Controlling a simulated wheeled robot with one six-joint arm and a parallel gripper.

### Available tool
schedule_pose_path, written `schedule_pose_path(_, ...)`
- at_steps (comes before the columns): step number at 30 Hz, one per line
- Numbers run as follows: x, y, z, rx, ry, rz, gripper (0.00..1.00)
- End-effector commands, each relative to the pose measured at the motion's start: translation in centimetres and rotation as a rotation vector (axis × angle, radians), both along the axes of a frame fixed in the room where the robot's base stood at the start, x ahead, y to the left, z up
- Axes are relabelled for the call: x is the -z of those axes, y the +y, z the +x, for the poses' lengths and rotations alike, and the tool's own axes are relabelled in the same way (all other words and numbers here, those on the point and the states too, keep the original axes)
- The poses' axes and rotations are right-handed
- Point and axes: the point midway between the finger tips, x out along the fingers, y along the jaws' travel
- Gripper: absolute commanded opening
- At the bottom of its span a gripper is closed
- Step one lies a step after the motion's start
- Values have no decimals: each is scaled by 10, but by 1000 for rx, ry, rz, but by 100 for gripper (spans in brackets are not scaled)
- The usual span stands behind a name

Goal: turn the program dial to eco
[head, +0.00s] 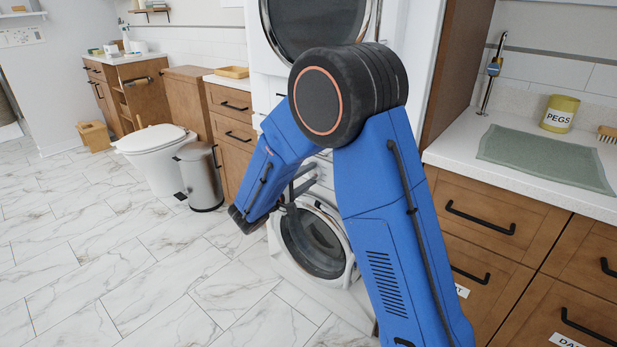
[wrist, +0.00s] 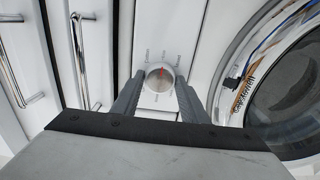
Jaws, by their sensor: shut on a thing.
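The program dial (wrist: 158,84) is a round silver knob on a white panel in the wrist view. It has a red pointer mark near its upper edge, pointing roughly up in the picture. The dial is not clearly visible there, as my blue arm covers much of that area.
A second machine (head: 262,60) is stacked above. A counter (head: 450,150) with a green mat (head: 545,158) and a PEGS tin (head: 560,113) is at right. A bin (head: 200,178) and toilet (head: 152,150) stand at left. The marble floor (head: 120,270) is clear.

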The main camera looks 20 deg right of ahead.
Motion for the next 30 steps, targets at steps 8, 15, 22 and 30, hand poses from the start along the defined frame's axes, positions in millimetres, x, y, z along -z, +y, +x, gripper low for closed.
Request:
schedule_pose_path(8, 2, 0, -1, 1, 4, 0, 58)
schedule_pose_path(15, 1, 0, -1, 1, 2, 0, 58)
schedule_pose_path(22, 0, 15, -10, -3, 2, -1, 58)
schedule_pose_path(30, 1, 55, -39, -3, 2, 0, 58)
